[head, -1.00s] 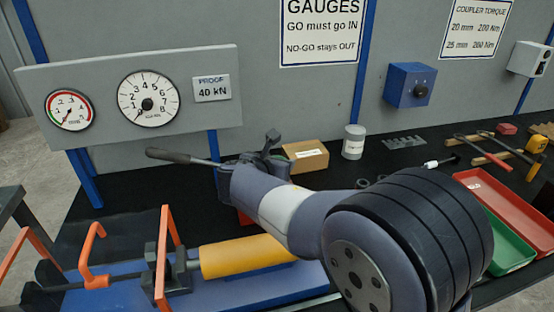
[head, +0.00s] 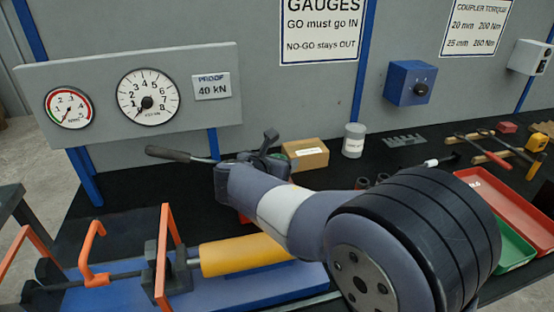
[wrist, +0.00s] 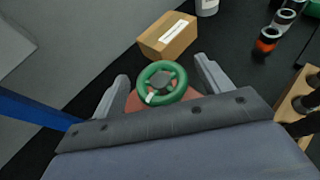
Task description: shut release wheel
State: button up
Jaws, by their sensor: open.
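The release wheel (wrist: 162,83) is a green spoked handwheel with a dark hub and a white mark on its lower left rim. It shows in the wrist view above a reddish body (wrist: 185,97). My gripper (wrist: 164,80) is open, with one finger to the left of the wheel and one to the right, both apart from its rim. A dark-handled lever (head: 182,155) sticks out to the left behind my arm.
A cardboard box (wrist: 168,36) stands just beyond the wheel. A yellow cylinder (head: 240,254) on a blue bed with orange guards (head: 166,255) lies at front left. Two dial gauges (head: 148,97) hang on the back panel. Red (head: 510,205) and green trays lie right.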

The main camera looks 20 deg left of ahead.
jog(key=d+v, duration=0.1)
jog(key=v, duration=0.9)
jog(key=shift+a, duration=0.45)
